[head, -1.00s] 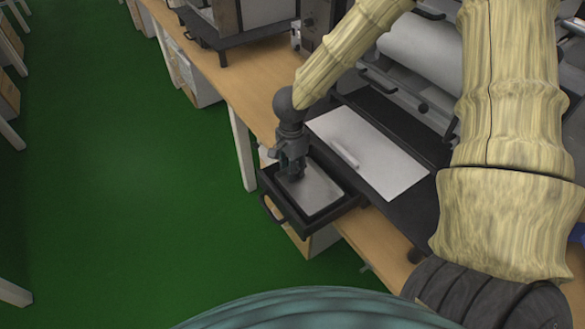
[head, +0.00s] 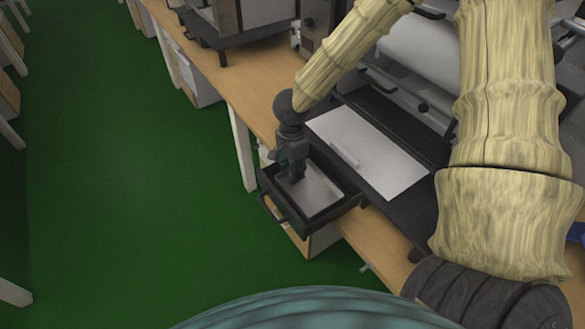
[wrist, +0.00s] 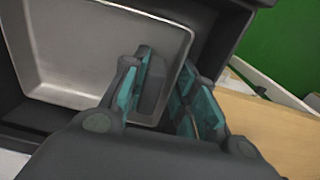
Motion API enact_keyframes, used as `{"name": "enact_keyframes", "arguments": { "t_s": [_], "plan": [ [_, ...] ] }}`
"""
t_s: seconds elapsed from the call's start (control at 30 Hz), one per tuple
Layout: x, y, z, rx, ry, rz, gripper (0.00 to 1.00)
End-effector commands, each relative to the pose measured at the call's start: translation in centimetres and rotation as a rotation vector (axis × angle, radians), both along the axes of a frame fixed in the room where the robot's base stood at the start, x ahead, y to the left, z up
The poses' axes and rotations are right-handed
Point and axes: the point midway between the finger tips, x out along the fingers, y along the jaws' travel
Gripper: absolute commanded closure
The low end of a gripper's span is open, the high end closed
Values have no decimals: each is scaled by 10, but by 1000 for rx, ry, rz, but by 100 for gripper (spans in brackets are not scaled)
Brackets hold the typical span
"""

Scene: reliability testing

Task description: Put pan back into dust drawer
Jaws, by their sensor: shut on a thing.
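The pan (head: 318,192) is a shallow grey metal tray. It lies inside the dark dust drawer (head: 338,208), which is pulled out from under the machine at the bench edge. My gripper (head: 293,177) points down at the pan's far left part. In the wrist view the pan (wrist: 85,50) fills the upper left, inside the dark drawer frame (wrist: 232,30). The exact contact is partly hidden by the fingers.
A white sheet (head: 385,165) with a small white bar (head: 344,154) lies on the machine's dark deck beside the drawer. The wooden bench (head: 235,85) runs to the upper left with other equipment (head: 240,38). The green floor (head: 120,200) at left is clear.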

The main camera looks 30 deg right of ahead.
Motion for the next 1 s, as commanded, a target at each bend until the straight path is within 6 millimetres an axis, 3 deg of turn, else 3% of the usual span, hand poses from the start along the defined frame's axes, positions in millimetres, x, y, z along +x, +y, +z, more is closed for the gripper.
{"name": "enact_keyframes", "arguments": {
  "t_s": [0.17, 0.2, 0.33, 0.8, 1.0],
  "plan": [
    [0, 0, -3, 0, 0, 0, 100],
    [0, 0, -3, 0, 0, 0, 68],
    [0, 0, -3, 0, -1, 0, 47],
    [3, 0, -1, 1, -6, 0, 47],
    [4, 0, 11, 2, -9, -1, 47]
  ]
}}
